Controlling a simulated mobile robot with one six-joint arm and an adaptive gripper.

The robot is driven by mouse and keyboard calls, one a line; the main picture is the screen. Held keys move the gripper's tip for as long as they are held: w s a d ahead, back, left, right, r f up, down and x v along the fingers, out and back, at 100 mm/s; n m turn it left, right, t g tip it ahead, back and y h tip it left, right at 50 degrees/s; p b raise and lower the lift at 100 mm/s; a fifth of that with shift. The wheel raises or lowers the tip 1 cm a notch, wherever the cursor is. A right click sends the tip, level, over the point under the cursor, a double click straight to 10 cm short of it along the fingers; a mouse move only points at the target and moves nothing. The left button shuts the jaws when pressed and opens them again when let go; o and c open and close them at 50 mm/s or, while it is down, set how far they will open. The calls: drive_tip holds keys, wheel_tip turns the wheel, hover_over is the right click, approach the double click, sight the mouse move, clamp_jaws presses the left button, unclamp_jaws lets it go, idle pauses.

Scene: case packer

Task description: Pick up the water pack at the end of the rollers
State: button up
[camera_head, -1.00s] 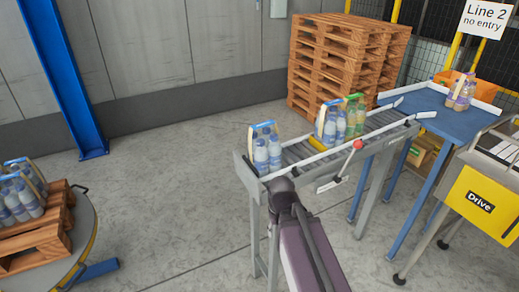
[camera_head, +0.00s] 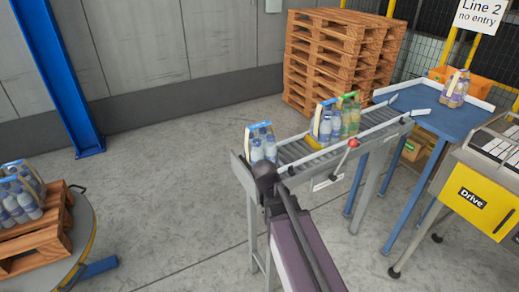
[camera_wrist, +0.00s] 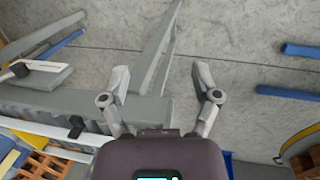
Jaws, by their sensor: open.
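The water pack (camera_head: 260,145), clear blue-tinted bottles with blue-capped tops and a pale carry strap, stands upright at the near left end of the roller conveyor (camera_head: 237,166). My gripper (camera_head: 266,178) is in front of that end in the head view and hides the pack's lower part. In the wrist view my gripper (camera_wrist: 160,75) is open, with nothing between its fingers. I cannot make out the pack in the wrist view. The head view does not show whether gripper and pack touch.
Another water pack (camera_head: 325,126) and a green pack (camera_head: 350,117) stand farther up the rollers. A blue table (camera_head: 425,100) holds a brown-tinted pack (camera_head: 455,88). A yellow Drive cabinet (camera_head: 478,199) is at right. A pallet (camera_head: 35,245) with bottle packs is at left. Floor between is clear.

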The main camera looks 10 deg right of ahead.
drive_tip(key=w+a+r+n+t+h+p, duration=0.2)
drive_tip(key=w+a+r+n+h+p, duration=0.3)
drive_tip(key=w+r+n, duration=0.3)
drive_tip(key=w+a+r+n+t+h+p, duration=0.2)
drive_tip(key=w+a+r+n+h+p, duration=0.3)
drive_tip(key=w+r, duration=0.8)
wheel_tip(320, 180, up, 3)
drive_tip(key=a+n+p, duration=0.2)
drive_tip(key=n, duration=0.2)
drive_tip(key=shift+r+n+h, duration=0.15)
drive_tip(key=shift+n+h, duration=0.15)
drive_tip(key=b+x, duration=0.3)
drive_tip(key=x, duration=0.4)
drive_tip(key=shift+w+d+f, duration=0.1)
drive_tip(key=shift+d+f, duration=0.15)
drive_tip(key=shift+f, duration=0.05)
drive_tip(key=shift+w+d+f, duration=0.1)
drive_tip(key=shift+w+d, duration=0.05)
drive_tip(key=shift+d, duration=0.25)
drive_tip(key=shift+d, duration=0.1)
